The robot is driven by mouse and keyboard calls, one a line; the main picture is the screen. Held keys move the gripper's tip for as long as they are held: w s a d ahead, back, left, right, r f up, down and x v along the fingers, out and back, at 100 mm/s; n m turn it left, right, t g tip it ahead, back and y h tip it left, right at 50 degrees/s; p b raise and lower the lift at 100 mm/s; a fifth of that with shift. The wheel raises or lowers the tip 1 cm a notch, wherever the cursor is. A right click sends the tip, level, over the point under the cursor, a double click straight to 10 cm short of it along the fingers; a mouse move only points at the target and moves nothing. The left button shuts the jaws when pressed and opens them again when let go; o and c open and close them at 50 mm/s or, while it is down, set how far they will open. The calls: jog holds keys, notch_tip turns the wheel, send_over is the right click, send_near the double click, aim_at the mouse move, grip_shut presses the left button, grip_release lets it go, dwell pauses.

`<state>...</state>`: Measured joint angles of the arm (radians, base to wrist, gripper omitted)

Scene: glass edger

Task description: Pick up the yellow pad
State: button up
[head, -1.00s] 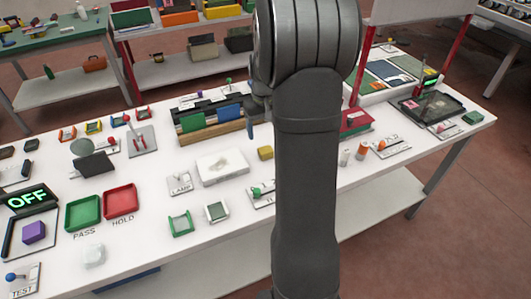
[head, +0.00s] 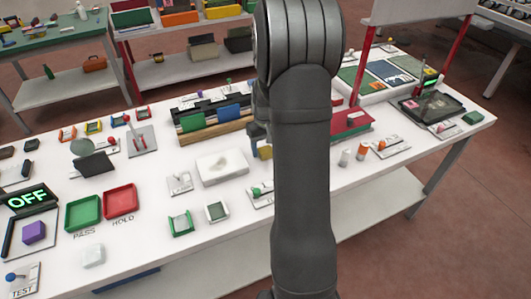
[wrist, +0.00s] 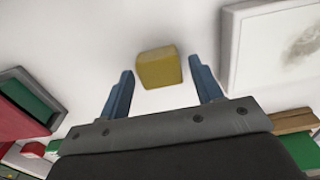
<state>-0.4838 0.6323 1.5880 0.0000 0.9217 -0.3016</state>
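The yellow pad (wrist: 158,68) is a small block lying on the white table. In the wrist view it sits just beyond and between the blue fingertips of my gripper (wrist: 163,80), which is open with nothing held. In the head view the yellow pad (head: 265,152) is partly hidden by my gripper (head: 259,133), which is near it, and by my arm. Whether the fingers reach down beside the pad cannot be told.
A white box with a grey mark (head: 222,167) lies left of the pad. A rack with green and blue panels (head: 208,124) stands behind. A green-topped switch (head: 257,192) is in front.

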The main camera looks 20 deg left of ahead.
jog(key=c, duration=0.7)
jog(key=shift+r, duration=0.15)
jog(key=shift+r, duration=0.25)
jog(key=r, duration=0.3)
jog(key=shift+d+r, duration=0.2)
jog(key=shift+r, duration=0.2)
jog(key=d+r, duration=0.6)
jog(key=d, duration=0.5)
jog(key=shift+s+d+r, duration=0.15)
jog(key=shift+s+r, duration=0.05)
jog(key=shift+s, duration=0.2)
